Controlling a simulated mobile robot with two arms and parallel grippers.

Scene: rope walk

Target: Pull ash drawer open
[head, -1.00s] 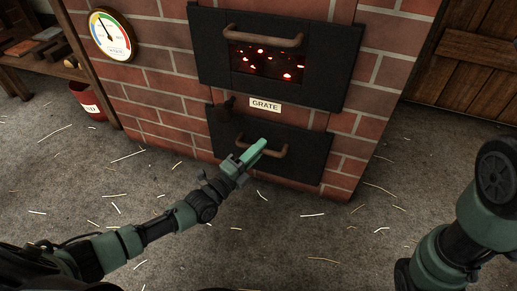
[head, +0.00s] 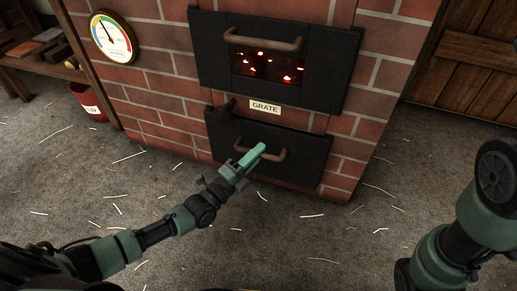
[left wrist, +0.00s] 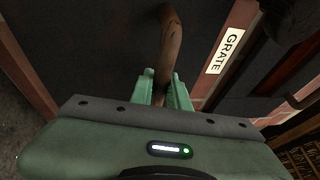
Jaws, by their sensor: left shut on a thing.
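The ash drawer (head: 306,163) is the black front low in the brick stove, below the GRATE label. It has a brown bar handle (head: 283,154). My left gripper (head: 255,153) is shut on the left part of this handle. In the left wrist view the handle (left wrist: 171,40) runs down between the two green fingers (left wrist: 161,90), and the fingers hide its lower end. The drawer front stands slightly out from the brick; its inside does not show. My right arm shows at the lower right, but its gripper is out of view.
Above the drawer is a black firebox door (head: 345,75) with its own handle (head: 263,39) and glowing embers. A dark knob (head: 223,111) sits by the GRATE label (head: 265,107). A red bucket (head: 88,101) stands at left. The straw-strewn floor (head: 300,240) before the stove is open.

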